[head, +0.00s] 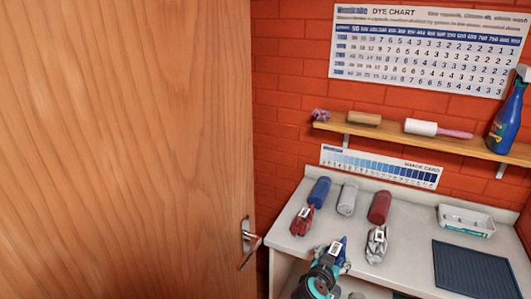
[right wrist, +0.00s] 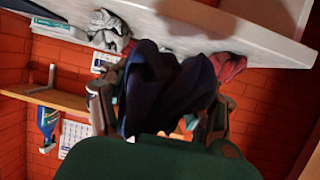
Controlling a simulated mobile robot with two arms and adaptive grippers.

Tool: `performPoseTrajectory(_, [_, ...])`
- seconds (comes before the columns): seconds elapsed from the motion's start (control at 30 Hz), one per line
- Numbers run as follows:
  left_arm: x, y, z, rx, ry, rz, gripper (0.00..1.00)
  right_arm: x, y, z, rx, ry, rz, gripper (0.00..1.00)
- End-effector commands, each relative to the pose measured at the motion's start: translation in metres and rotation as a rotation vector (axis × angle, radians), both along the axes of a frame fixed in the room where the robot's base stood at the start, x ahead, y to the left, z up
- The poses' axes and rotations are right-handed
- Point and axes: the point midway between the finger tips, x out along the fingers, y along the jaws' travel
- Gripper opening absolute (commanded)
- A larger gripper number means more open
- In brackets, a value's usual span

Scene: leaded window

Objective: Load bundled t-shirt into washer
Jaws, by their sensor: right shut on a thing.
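My right gripper (head: 330,262) is at the front edge of the counter in the head view. It is shut on a bundled dark blue t-shirt (right wrist: 165,90), which fills the space between the fingers in the right wrist view. Only a small part of this blue bundle (head: 342,246) shows past the gripper in the head view. A red bundle (head: 302,222) and a grey bundle (head: 376,245) lie on the counter on either side. My left gripper is not in view. I cannot make out a washer in either view.
A wooden door (head: 125,150) with a metal handle (head: 249,243) fills the left. On the counter (head: 405,268) are blue (head: 319,191), grey (head: 347,199) and red (head: 379,207) rolls, a white tray (head: 466,222) and a dark mat (head: 475,271). A shelf (head: 445,143) holds a spray bottle (head: 507,118).

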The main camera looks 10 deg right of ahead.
Motion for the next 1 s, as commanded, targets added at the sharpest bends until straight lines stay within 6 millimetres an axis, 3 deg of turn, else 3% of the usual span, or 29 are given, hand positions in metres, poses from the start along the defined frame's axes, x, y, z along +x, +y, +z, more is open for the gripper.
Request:
performPoseTrajectory(0.27, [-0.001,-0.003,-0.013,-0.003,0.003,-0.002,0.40,-0.042,-0.005,0.032,0.020,-0.008,0.123,0.25])
performPoseTrajectory(0.7, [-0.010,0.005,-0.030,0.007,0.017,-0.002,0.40,-0.146,0.050,0.103,0.004,0.001,0.538,0.25])
performPoseTrajectory(0.83, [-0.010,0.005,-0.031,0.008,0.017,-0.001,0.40,-0.161,0.059,0.112,-0.001,0.001,0.599,0.25])
performPoseTrajectory(1.0, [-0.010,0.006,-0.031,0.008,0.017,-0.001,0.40,-0.166,0.063,0.115,0.002,0.000,0.616,0.25])
